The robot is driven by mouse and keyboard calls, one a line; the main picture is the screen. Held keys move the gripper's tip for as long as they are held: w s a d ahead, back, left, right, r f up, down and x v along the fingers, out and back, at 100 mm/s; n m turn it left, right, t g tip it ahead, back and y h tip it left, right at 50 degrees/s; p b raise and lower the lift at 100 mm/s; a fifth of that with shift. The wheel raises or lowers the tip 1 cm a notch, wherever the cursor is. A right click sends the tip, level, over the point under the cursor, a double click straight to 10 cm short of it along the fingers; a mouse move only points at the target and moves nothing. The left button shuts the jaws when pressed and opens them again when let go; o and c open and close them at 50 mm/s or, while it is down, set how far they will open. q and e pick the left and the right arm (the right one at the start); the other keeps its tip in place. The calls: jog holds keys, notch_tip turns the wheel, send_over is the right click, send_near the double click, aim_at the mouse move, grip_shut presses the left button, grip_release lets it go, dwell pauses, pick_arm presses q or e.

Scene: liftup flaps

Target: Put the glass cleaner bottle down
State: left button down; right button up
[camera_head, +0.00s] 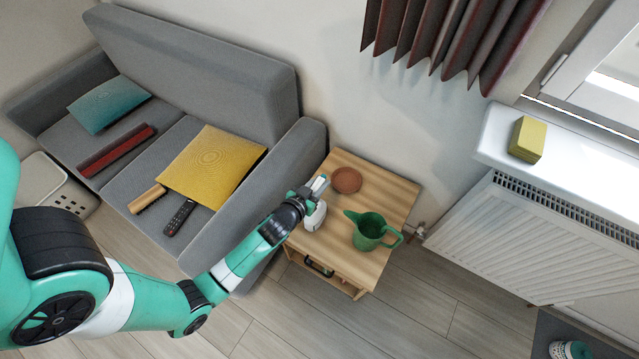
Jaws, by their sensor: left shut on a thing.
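The glass cleaner bottle (316,216) shows as a white body at the left part of the wooden side table (385,265). My left gripper (319,187) is shut on its upper part, and my fingers and wrist hide much of it. The bottle looks roughly upright. I cannot tell whether its base touches the tabletop. My left arm reaches in from the lower left, over the floor and past the sofa's armrest. My right gripper is not in view.
A brown saucer (346,180) and a green watering can (370,231) stand on the table near the bottle. The grey sofa (291,160) borders the table on the left. A white radiator (540,240) and sill with a yellow sponge (526,139) are at right.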

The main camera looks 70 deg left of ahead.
pick_arm(q)
jog(key=c, duration=0.6)
grip_release()
jog(key=shift+f, duration=0.1)
jog(key=shift+c, duration=0.2)
jog(key=shift+s+d+r+p, duration=0.1)
jog(key=shift+s+r+p, duration=0.05)
jog(key=shift+r+p, duration=0.2)
jog(key=p+v, duration=0.2)
jog(key=v, duration=0.9)
jog(key=shift+s+d, duration=0.2)
